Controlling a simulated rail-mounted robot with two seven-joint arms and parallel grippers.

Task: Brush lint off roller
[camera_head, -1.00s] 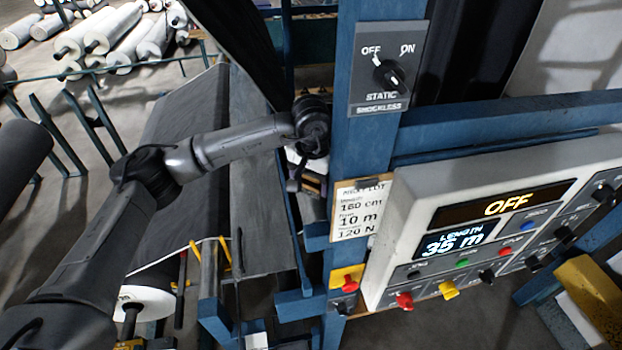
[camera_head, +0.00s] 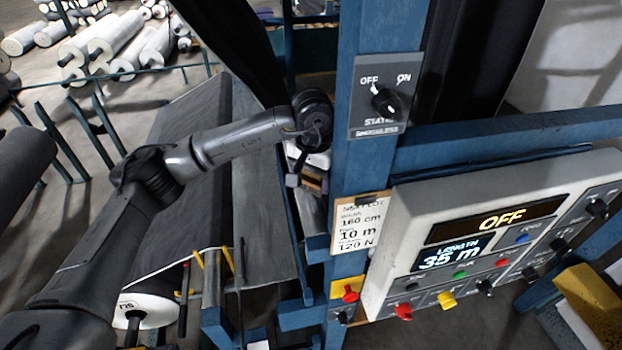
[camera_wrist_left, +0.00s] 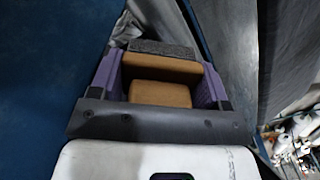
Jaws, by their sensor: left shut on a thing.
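My left gripper (camera_wrist_left: 158,92) is shut on a brush (camera_wrist_left: 160,93), whose brown, block-like body sits between the purple fingers in the left wrist view. A grey strip, perhaps its bristles, shows at its far edge. In the head view, my left gripper (camera_head: 314,181) is small and partly hidden beside the blue post. A pale grey, shiny surface (camera_wrist_left: 157,20) lies just beyond the brush; I cannot tell whether it is the roller or whether they touch. No lint can be made out. My right gripper is not in view.
A blue post (camera_head: 357,150) stands close right of the gripper, carrying a static switch (camera_head: 386,100). A control panel (camera_head: 490,235) reads OFF and 35 m. A dark fabric sheet (camera_head: 200,185) slopes on the left. Several rolls (camera_head: 110,45) lie on the floor behind.

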